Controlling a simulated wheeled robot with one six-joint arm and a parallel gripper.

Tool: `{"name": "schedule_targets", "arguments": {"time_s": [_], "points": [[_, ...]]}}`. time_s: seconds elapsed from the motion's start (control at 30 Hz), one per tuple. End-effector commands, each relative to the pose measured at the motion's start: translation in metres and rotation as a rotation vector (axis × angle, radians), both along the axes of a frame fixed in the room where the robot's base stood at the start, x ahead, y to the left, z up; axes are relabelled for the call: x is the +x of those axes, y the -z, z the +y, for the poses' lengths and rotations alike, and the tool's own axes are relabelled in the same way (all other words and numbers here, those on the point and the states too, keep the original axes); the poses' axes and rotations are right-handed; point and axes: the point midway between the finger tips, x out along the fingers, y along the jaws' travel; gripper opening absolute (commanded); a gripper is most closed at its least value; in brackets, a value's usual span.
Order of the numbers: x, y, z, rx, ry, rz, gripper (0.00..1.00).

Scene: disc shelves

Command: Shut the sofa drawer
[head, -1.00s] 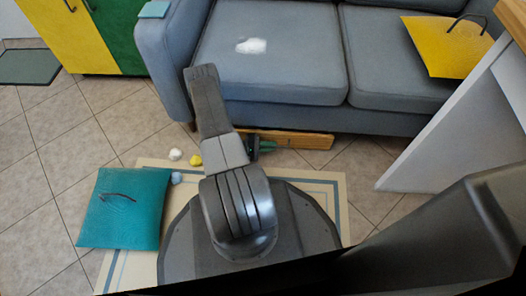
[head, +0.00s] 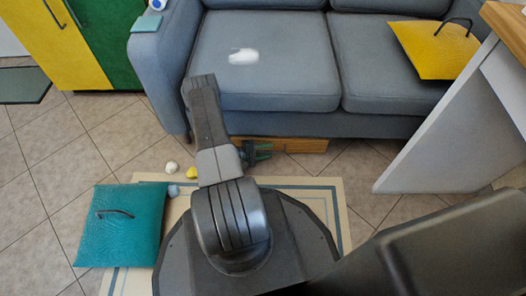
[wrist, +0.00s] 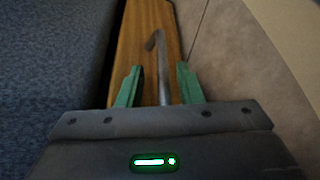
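The sofa drawer (head: 300,146) is a wooden front low under the blue-grey sofa (head: 275,75). It also fills the upper middle of the wrist view (wrist: 130,40), close against the dark sofa fabric. Its grey bar handle (wrist: 162,70) shows there. My gripper (head: 262,152) is at the left part of the drawer front. In the wrist view its two green fingertips (wrist: 158,80) stand apart, with the handle between them and gaps on both sides. In the head view my arm hides the drawer's left end.
A white-sided table (head: 440,140) stands at the right. A yellow bag (head: 436,48) is on the sofa.

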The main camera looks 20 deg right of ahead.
Motion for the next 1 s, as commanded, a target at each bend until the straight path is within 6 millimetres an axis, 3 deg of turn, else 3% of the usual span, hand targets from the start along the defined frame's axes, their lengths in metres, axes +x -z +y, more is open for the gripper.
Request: {"name": "schedule_targets", "arguments": {"time_s": [0.17, 0.7, 1.0], "points": [[0.0, -0.004, 0.01, -0.001, -0.003, 0.001, 0.33], [-0.003, -0.024, 0.099, 0.001, -0.007, 0.0, 0.33], [-0.004, -0.03, 0.131, 0.0, -0.004, -0.001, 0.33]]}}
